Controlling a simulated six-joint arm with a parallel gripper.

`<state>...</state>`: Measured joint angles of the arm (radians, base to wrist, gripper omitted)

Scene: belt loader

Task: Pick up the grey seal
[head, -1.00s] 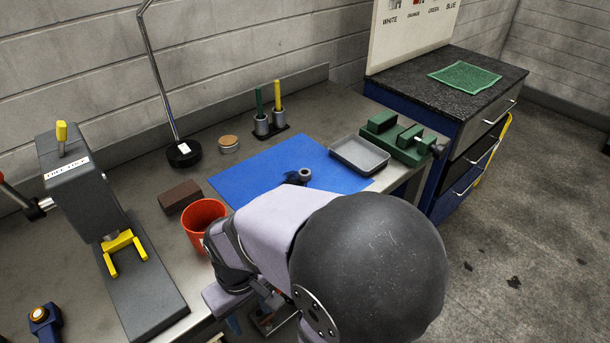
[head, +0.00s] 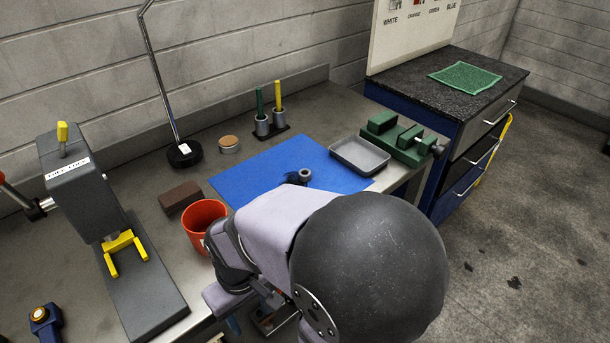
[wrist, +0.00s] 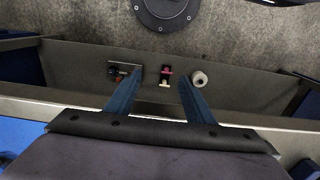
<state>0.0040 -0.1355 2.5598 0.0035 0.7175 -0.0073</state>
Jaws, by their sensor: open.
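In the wrist view a small pale grey round piece (wrist: 199,79) with a dark centre lies in a long grey tray or channel (wrist: 235,88); it may be the grey seal, but I cannot be sure. My gripper (wrist: 156,92) is open, its two blue fingers apart with nothing held between them. The round piece shows just right of the right fingertip. A small red and white piece (wrist: 166,77) shows between the fingertips. A metal plate with dark parts (wrist: 124,76) shows by the left fingertip. In the head view my arm largely hides this spot.
A blue mat (head: 255,170) on the bench bears a small dark and grey round item (head: 303,175). An orange cup (head: 203,214), a brown block (head: 180,197) and a grey press (head: 85,185) stand left. A grey tray (head: 345,165) and green vise (head: 392,150) stand right.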

